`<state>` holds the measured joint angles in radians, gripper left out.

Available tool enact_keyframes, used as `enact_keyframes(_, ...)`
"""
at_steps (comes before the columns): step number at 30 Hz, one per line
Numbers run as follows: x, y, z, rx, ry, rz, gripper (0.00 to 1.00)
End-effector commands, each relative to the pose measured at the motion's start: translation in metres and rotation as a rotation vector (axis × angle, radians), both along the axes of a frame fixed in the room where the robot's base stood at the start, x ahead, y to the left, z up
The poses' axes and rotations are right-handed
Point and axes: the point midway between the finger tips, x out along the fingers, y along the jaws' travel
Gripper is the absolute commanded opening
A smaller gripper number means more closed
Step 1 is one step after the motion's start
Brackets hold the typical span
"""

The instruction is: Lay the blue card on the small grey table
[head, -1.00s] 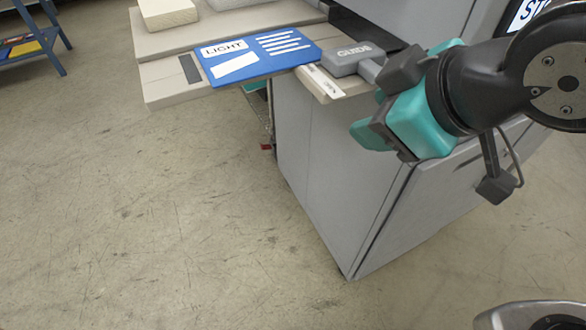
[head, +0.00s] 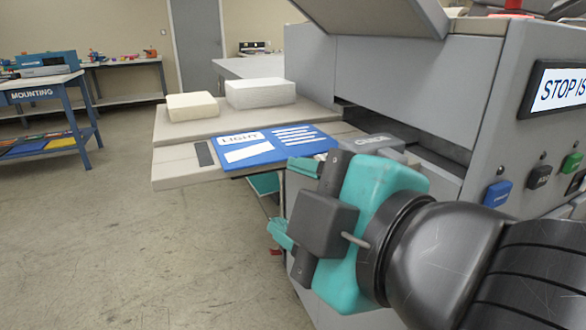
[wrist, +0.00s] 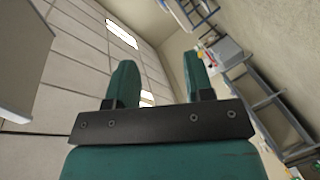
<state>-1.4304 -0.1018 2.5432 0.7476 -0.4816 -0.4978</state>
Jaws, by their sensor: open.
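The blue card (head: 262,158), with the word LIGHT and white bars, lies flat on the beige-grey feed shelf (head: 175,172) of the laminator, near its front edge. My gripper (head: 291,200) is open and empty, in front of the card's right end in the head view. Its upper finger overlaps the card's near right corner in the picture; I cannot tell if they touch. In the wrist view my gripper (wrist: 160,80) has nothing between its fingers. A pale grey tabletop (head: 248,67) shows behind the laminator; I cannot tell if it is the small grey table.
A grey GUIDE block (head: 372,142) sits at the card's right end, partly behind my gripper. Two pale blocks, one cream (head: 192,106) and one white (head: 260,93), stand behind the card. A blue MOUNTING bench (head: 42,92) is at left. The floor at left is clear.

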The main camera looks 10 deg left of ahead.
Motion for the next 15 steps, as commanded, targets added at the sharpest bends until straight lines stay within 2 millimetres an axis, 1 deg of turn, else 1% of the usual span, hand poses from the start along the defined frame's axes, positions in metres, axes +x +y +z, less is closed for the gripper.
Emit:
enact_keyframes(4,0.017,0.013,0.000,-0.006,0.003,-0.007,0.48)
enact_keyframes(8,0.023,0.020,0.002,-0.006,0.000,-0.012,0.48)
enact_keyframes(15,0.033,0.030,-0.003,-0.008,0.003,-0.005,0.48)
